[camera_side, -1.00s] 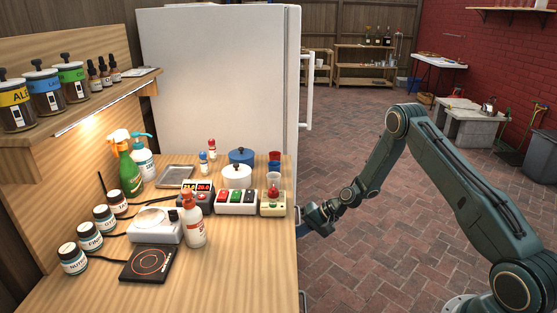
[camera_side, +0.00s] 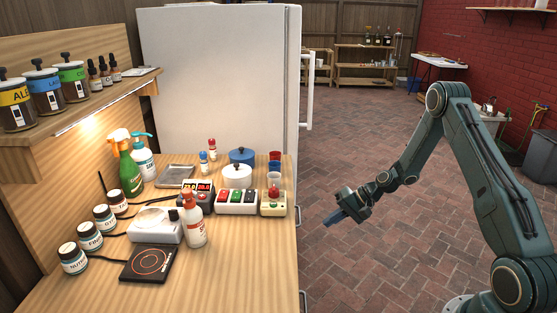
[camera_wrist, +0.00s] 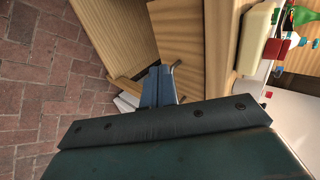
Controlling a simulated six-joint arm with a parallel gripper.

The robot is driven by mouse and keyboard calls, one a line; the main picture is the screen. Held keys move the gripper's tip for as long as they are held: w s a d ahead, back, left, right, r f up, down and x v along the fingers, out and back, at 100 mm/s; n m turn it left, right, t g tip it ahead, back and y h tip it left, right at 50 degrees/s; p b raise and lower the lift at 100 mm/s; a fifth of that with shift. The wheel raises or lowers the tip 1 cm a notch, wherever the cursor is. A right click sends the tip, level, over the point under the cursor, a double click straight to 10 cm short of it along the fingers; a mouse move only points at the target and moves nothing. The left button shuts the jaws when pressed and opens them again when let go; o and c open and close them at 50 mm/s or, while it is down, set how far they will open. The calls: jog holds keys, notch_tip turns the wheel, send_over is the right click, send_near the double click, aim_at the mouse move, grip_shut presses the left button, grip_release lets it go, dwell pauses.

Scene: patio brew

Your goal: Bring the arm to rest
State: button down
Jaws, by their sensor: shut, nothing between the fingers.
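My gripper (camera_side: 334,220) hangs in free air over the brick floor, to the right of the wooden counter (camera_side: 255,270) and apart from it. Its blue fingers are shut and empty, pointing down and to the left in the side view. In the wrist view the blue fingers (camera_wrist: 158,88) show against the counter's wooden side, pressed together with nothing between them. My arm is bent, with its elbow raised high on the right side of the side view.
The counter carries a hot plate (camera_side: 149,264), a red-capped spray bottle (camera_side: 194,222), a button box (camera_side: 236,202) and several jars and bottles. A white fridge (camera_side: 215,80) stands behind it. The brick floor (camera_side: 350,130) around my gripper is clear.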

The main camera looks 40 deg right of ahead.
jog(key=shift+v, duration=1)
jog(key=shift+r, duration=0.1)
